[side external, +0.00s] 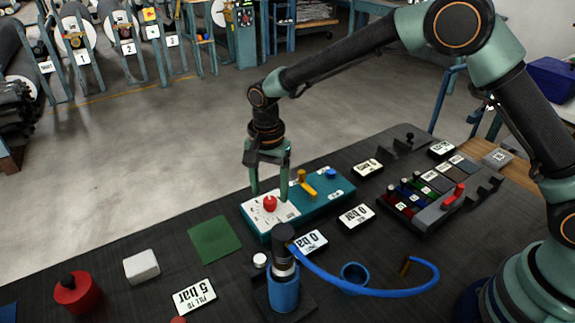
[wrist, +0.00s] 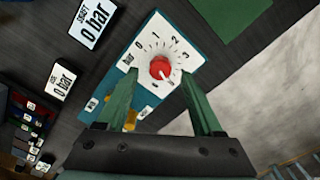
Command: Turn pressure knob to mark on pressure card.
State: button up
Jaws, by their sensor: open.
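The red pressure knob (side external: 269,203) sits on a white dial plate at the left end of the teal panel (side external: 322,203). In the wrist view the knob (wrist: 160,68) is at the centre of a scale with 0, 1, 2 and 3 legible; a pale pointer shows at its lower right edge, its exact reading unclear. My gripper (side external: 269,191) is open and points down over the dial, one finger on each side of the knob. Contact cannot be told. The pressure card (side external: 193,296) reads "FILL TO 5 bar" and lies flat at the front left.
A yellow handle (side external: 304,184) and blue knob (side external: 331,174) stand on the same panel. "0 bar" cards (side external: 310,242) lie nearby. A blue cylinder with a hose (side external: 283,288) stands in front. A green mat (side external: 215,239) and white block (side external: 141,267) lie left.

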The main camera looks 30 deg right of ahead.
aim_at(271, 199)
notch_tip(271, 199, up, 10)
dwell(0.3)
jog(key=s+d+r+n+t, duration=0.1)
jog(key=s+d+r+n, duration=0.2)
jog(key=d+r, duration=0.25)
jog(key=s+d+r+n+t, duration=0.2)
jog(key=s+d+r, duration=0.2)
jog(key=d, duration=0.2)
jog(key=s+d+f+n+t, duration=0.1)
jog(key=s+d+n+t, duration=0.1)
jog(key=s+d+n, duration=0.3)
jog(key=s+d, duration=0.3)
jog(key=s, duration=0.2)
jog(key=shift+s+n+t, duration=0.25)
jog(key=shift+n+t, duration=0.05)
jog(key=shift+n, duration=0.1)
